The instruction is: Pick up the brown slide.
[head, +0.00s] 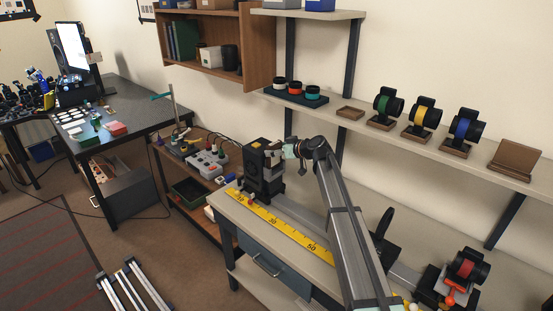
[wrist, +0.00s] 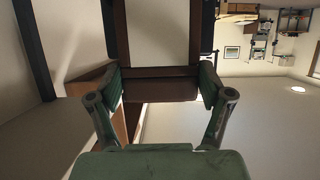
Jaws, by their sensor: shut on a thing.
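My gripper (wrist: 162,84) is shut on the brown slide (wrist: 160,91), with one finger on each side of its lower bar. In the wrist view the slide is a dark brown frame around a pale opening, and its top is cut off by the picture edge. In the head view my gripper (head: 276,153) is at the top of a black boxy device (head: 262,173) at the far end of the bench. The slide is small there and mostly hidden, so I cannot tell whether it touches the device.
The bench (head: 228,206) carries a yellow scale (head: 275,222). A wall shelf (head: 425,150) holds several dark lens mounts, a small wooden tray (head: 350,113) and a brown wooden stand (head: 515,158). A wooden cabinet (head: 262,45) hangs above left. A red mount (head: 465,268) stands near right.

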